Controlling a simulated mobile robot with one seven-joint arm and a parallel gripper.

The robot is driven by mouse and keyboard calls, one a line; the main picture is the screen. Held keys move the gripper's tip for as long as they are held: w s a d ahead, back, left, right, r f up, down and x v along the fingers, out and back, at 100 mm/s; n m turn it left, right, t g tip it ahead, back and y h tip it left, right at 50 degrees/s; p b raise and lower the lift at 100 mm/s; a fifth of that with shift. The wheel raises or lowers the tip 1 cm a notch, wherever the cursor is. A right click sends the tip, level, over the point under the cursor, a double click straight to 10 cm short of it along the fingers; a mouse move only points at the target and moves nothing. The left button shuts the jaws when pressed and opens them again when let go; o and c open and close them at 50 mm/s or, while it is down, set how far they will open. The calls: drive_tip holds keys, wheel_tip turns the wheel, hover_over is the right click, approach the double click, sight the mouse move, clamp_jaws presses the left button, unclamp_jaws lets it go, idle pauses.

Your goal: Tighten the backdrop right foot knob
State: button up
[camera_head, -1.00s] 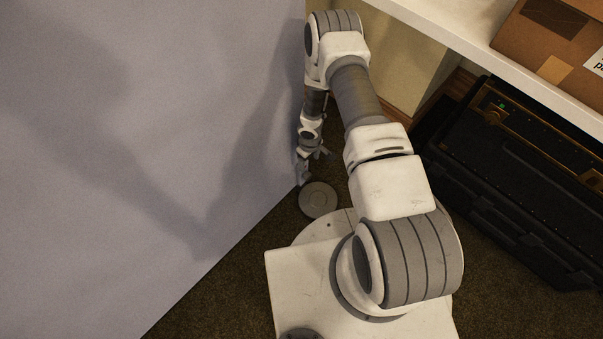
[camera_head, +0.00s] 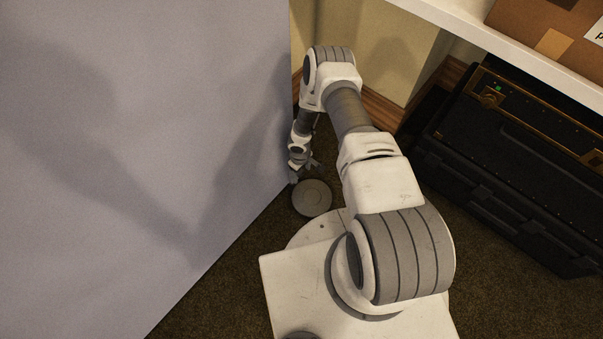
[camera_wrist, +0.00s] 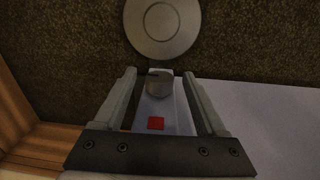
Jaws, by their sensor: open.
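The backdrop (camera_head: 120,120) is a large pale grey-lilac panel filling the left of the head view. In the wrist view, a small grey knob (camera_wrist: 158,86) sits on a narrow pale foot bar (camera_wrist: 178,110) with a red square (camera_wrist: 156,123) on it. My gripper (camera_wrist: 160,76) is open, one finger on each side of the knob and bar, with gaps showing. In the head view, my gripper (camera_head: 303,174) is small and low at the backdrop's right edge; the knob cannot be made out there.
A round grey disc (camera_head: 312,198) lies on the dark carpet just beyond the knob; it also shows in the wrist view (camera_wrist: 162,28). A black case (camera_head: 520,150) stands at right under a white shelf (camera_head: 480,50) holding a cardboard box (camera_head: 555,30). A wooden skirting (camera_head: 383,108) runs behind.

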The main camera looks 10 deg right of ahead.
clamp_jaws()
idle(0.4)
drive_tip(key=shift+d+f+g+y, duration=0.15)
drive_tip(key=shift+f+g+y, duration=0.05)
drive_tip(key=shift+g+y, duration=0.4)
drive_tip(key=shift+y, duration=0.1)
drive_tip(key=shift+w+d+g+y, duration=0.1)
drive_tip(key=shift+w+g+y, duration=0.05)
drive_tip(key=shift+g+y, duration=0.2)
drive_tip(key=shift+r, duration=0.1)
